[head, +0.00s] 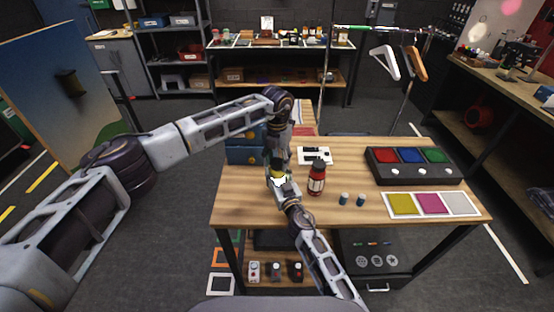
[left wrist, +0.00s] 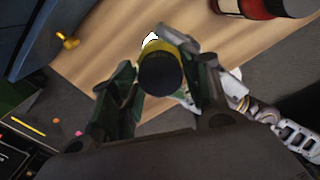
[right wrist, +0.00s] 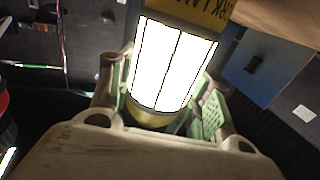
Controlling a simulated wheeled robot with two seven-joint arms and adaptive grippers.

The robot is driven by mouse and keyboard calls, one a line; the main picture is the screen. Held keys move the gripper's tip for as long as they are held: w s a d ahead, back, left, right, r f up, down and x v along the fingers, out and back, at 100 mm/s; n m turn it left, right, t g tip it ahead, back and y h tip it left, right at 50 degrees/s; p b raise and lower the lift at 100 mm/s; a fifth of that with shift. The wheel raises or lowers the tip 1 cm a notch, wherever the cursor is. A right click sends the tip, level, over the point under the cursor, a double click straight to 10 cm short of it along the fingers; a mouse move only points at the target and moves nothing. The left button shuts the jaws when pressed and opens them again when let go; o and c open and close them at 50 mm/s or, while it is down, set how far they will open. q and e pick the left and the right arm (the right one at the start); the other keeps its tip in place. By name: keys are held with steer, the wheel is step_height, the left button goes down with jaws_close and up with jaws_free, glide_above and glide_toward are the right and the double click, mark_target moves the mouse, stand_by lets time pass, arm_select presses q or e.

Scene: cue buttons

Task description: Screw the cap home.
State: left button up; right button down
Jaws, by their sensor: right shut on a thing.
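A lit lamp with a white glowing body and yellow bands (right wrist: 175,65) stands upright between the fingers of my right gripper (right wrist: 165,105), which is shut on it. In the head view the lamp (head: 280,181) is above the table's left part. My left gripper (head: 277,168) is directly above it, pointing down. In the left wrist view a dark round cap (left wrist: 160,74) sits over the lamp's yellow rim (left wrist: 158,46), between the fingers of my left gripper (left wrist: 165,85). These fingers look apart, with a gap beside the cap. The cap's thread is hidden.
A red lantern-like bottle (head: 316,180) stands close right of the grippers. Two small blue cylinders (head: 352,200), a box with coloured buttons (head: 412,167) and coloured squares (head: 432,204) lie further right. Blue drawers (head: 240,155) stand behind left.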

arm_select(q)
steer(key=c, duration=0.6)
steer(key=shift+m, duration=1)
steer(key=shift+c, duration=0.2)
steer(key=o, duration=1.2)
steer(key=shift+r, duration=0.15)
steer(key=shift+r, duration=5.9)
arm_select(e)
steer(key=c, duration=0.6)
jaws_free()
